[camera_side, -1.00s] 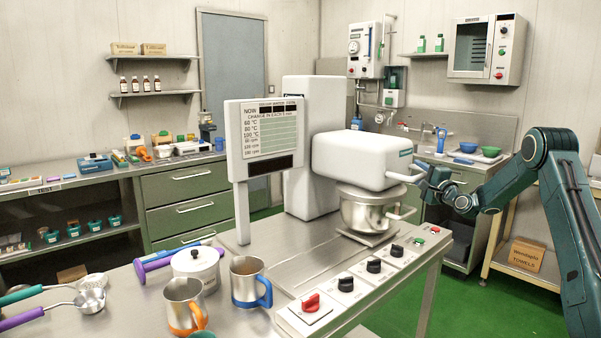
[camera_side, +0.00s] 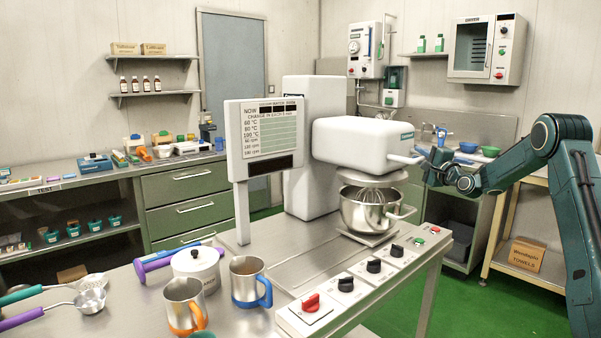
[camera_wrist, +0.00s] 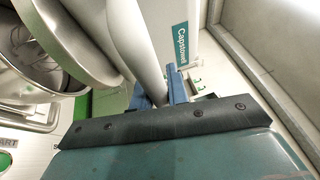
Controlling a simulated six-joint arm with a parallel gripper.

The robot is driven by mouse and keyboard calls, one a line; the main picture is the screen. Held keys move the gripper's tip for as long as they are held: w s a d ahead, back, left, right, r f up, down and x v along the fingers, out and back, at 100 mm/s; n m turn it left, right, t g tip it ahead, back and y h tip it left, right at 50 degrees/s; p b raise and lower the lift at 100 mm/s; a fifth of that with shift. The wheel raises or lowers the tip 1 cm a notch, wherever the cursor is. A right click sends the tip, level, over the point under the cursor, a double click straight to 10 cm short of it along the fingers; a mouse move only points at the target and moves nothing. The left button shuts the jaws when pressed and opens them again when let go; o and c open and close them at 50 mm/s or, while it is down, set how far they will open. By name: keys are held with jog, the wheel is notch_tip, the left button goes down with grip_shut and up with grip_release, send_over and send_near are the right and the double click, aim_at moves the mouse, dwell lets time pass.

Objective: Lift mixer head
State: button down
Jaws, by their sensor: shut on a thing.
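The white mixer head (camera_side: 362,140) is tilted up a little above the steel kettle (camera_side: 368,209) in the side view. A round cover (camera_side: 371,179) under the head hangs clear of the kettle's rim, and a wire whisk (camera_side: 372,194) shows in the gap. My gripper (camera_side: 432,166) is shut on the white handle (camera_side: 405,159) at the head's right end. In the wrist view the blue fingers (camera_wrist: 160,94) close around the handle (camera_wrist: 135,50), and the whisk (camera_wrist: 40,55) shows in the kettle at left.
A control strip with a red knob (camera_side: 311,302) and several black knobs runs along the bench front. A sign panel (camera_side: 264,138) stands left of the mixer. Two steel mugs (camera_side: 184,302) and a white lidded pot (camera_side: 197,266) stand at the front left.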

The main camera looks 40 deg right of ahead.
notch_tip(320, 180, up, 11)
jog(key=shift+r, duration=0.2)
jog(key=c, duration=1.4)
grip_release()
jog(key=shift+f, duration=0.1)
jog(key=shift+o, duration=0.2)
jog(key=shift+s, duration=0.1)
jog(key=v, duration=1.3)
jog(key=shift+s+a, duration=0.15)
jog(key=shift+s, duration=0.15)
jog(key=shift+w+a, duration=0.1)
